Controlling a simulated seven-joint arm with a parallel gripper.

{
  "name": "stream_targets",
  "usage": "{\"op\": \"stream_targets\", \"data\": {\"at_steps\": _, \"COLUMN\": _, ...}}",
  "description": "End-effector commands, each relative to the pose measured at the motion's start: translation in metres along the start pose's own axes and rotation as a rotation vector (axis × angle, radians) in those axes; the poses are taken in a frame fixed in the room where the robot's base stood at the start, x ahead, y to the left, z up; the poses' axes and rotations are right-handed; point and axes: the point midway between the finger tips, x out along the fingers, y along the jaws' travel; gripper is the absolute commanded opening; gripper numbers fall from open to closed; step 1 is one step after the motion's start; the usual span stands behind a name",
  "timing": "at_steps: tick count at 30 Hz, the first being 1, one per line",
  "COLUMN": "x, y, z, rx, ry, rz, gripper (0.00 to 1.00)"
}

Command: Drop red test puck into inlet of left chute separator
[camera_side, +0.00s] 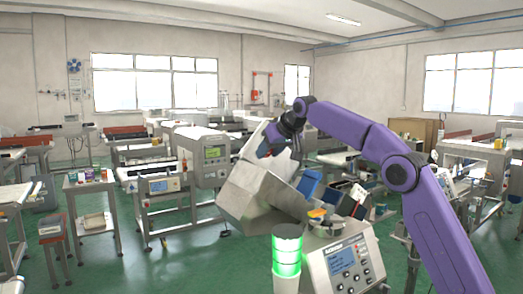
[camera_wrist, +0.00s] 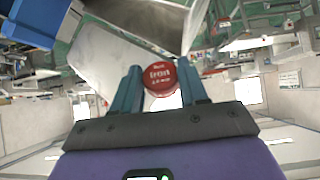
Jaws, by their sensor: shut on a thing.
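A red test puck (camera_wrist: 158,77) with white lettering is gripped between the two teal fingers of my gripper (camera_wrist: 160,84) in the wrist view. In the wrist view a sloping metal chute wall (camera_wrist: 105,55) and an open metal box shape (camera_wrist: 150,16) lie beyond the puck. The puck appears apart from the metal, though the exact gap is unclear.
A blue bin (camera_side: 309,183) stands right of the separator and shows upper left in the wrist view (camera_wrist: 32,24). A control panel with display (camera_side: 345,262) and a lit green beacon (camera_side: 287,252) stand in front. Conveyor machines (camera_side: 200,155) fill the background.

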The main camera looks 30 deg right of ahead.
Motion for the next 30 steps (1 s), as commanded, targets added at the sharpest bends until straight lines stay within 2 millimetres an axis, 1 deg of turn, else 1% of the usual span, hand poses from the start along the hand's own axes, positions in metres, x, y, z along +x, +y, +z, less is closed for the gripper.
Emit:
{"op": "stream_targets", "data": {"at_steps": 1, "x": 0.005, "y": 0.013, "z": 0.001, "rx": 0.002, "ry": 0.007, "rz": 0.002, "gripper": 0.14}}
{"op": "stream_targets", "data": {"at_steps": 3, "x": 0.009, "y": 0.024, "z": 0.001, "rx": 0.000, "ry": 0.019, "rz": 0.000, "gripper": 0.14}}
{"op": "stream_targets", "data": {"at_steps": 6, "x": 0.014, "y": 0.035, "z": 0.000, "rx": -0.004, "ry": 0.031, "rz": -0.004, "gripper": 0.14}}
{"op": "stream_targets", "data": {"at_steps": 9, "x": 0.017, "y": 0.041, "z": 0.002, "rx": -0.005, "ry": 0.035, "rz": -0.006, "gripper": 0.14}}
{"op": "stream_targets", "data": {"at_steps": 21, "x": 0.037, "y": 0.041, "z": 0.026, "rx": -0.006, "ry": 0.035, "rz": -0.006, "gripper": 0.14}}
{"op": "stream_targets", "data": {"at_steps": 30, "x": 0.042, "y": 0.041, "z": 0.031, "rx": -0.006, "ry": 0.037, "rz": -0.006, "gripper": 0.14}}
